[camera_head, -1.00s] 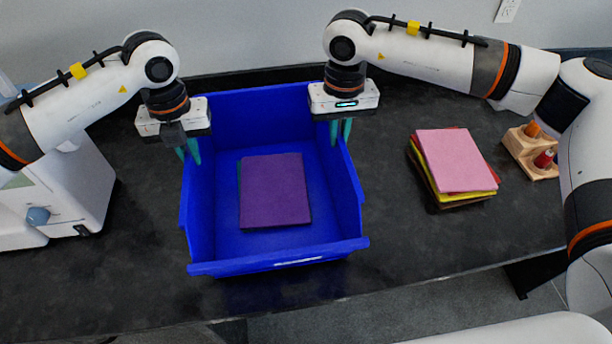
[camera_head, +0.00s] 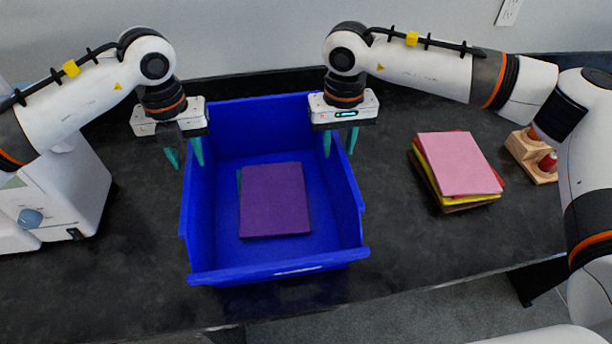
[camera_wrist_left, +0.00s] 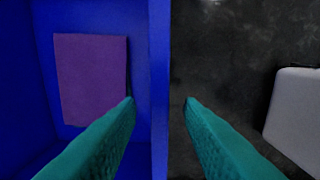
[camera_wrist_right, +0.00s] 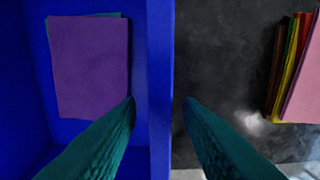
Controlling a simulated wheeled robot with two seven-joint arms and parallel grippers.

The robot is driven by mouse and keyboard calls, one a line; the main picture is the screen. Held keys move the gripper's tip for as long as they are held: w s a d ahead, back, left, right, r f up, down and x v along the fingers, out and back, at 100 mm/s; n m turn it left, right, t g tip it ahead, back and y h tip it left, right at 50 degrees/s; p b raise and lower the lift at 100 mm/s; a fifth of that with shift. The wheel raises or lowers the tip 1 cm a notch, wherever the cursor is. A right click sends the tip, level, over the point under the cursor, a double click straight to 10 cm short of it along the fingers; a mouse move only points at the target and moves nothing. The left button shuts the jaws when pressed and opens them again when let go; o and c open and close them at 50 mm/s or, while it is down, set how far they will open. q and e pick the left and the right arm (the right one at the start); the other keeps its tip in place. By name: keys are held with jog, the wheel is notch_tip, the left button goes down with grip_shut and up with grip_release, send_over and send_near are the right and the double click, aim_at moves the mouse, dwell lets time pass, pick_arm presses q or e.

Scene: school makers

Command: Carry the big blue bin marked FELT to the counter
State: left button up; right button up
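The big blue bin (camera_head: 277,267) sits on the dark counter (camera_head: 420,250), with purple felt sheets (camera_head: 274,200) lying inside. No FELT marking is legible. My left gripper (camera_head: 184,160) is open over the bin's left wall, one finger on each side of it; the wall (camera_wrist_left: 160,90) runs between the fingers in the left wrist view. My right gripper (camera_head: 340,146) is open the same way over the right wall, which shows between its fingers in the right wrist view (camera_wrist_right: 160,80). Both grippers look clear of the wall on either side.
A stack of pink, red, yellow and brown sheets (camera_head: 458,165) lies right of the bin. A wooden holder (camera_head: 530,155) stands further right. A white machine (camera_head: 65,190) stands at the left. The counter's front edge is just before the bin.

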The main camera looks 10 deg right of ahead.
jog(key=shift+r, duration=0.1)
pick_arm(q)
notch_tip(320, 180, up, 10)
pick_arm(e)
notch_tip(320, 180, up, 12)
dwell(0.4)
dwell(0.4)
